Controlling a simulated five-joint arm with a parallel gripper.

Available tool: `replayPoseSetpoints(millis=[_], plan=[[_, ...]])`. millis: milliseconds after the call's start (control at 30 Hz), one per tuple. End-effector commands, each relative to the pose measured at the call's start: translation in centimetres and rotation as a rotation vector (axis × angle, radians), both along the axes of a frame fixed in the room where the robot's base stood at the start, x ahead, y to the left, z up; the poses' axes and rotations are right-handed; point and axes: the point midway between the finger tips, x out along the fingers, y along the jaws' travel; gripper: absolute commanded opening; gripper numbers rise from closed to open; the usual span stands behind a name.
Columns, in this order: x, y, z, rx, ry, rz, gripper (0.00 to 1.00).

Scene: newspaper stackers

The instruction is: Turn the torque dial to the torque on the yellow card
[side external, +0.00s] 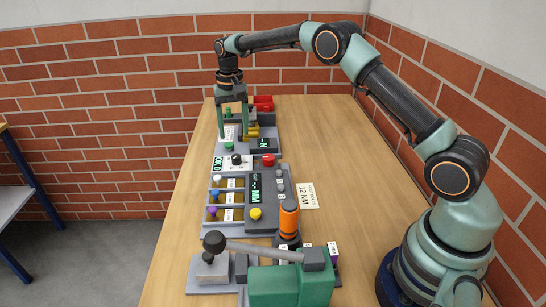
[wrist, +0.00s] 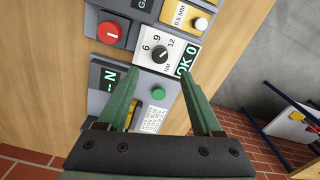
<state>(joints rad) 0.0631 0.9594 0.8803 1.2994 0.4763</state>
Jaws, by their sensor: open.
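The torque dial (wrist: 160,53) is a black knob on a white plate marked 6, 9, 12 and NM in the wrist view. Its pointer is too small to read surely. The dial (side external: 236,160) also shows in the side view. A pale yellowish card (side external: 307,196) reading 12 NM lies flat on the table, right of the grey panel. My gripper (side external: 233,132) points down over the far part of the panel. In the wrist view my gripper (wrist: 158,74) is open and empty, its green fingers either side of the dial's line, apart from the knob.
A green button (wrist: 157,92) lies between the fingers in the wrist view, and a red button (wrist: 108,32) sits beyond. A small display (wrist: 186,62) reads OK 0. An orange-and-black cylinder (side external: 289,218) and a green lever press (side external: 285,284) stand nearer. The table's right side is mostly clear.

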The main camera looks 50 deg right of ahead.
Motion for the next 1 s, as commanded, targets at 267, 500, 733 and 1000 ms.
replayPoseSetpoints(millis=[267,500,733,1000], plan=[[0.0,0.0,3.2,0.000,-0.002,0.000,0.67],[0.0,0.0,3.4,0.000,0.000,0.000,0.67],[-0.2,0.1,4.0,-0.001,-0.008,0.007,0.67],[-3.2,0.9,9.8,-0.009,-0.091,0.096,0.67]])
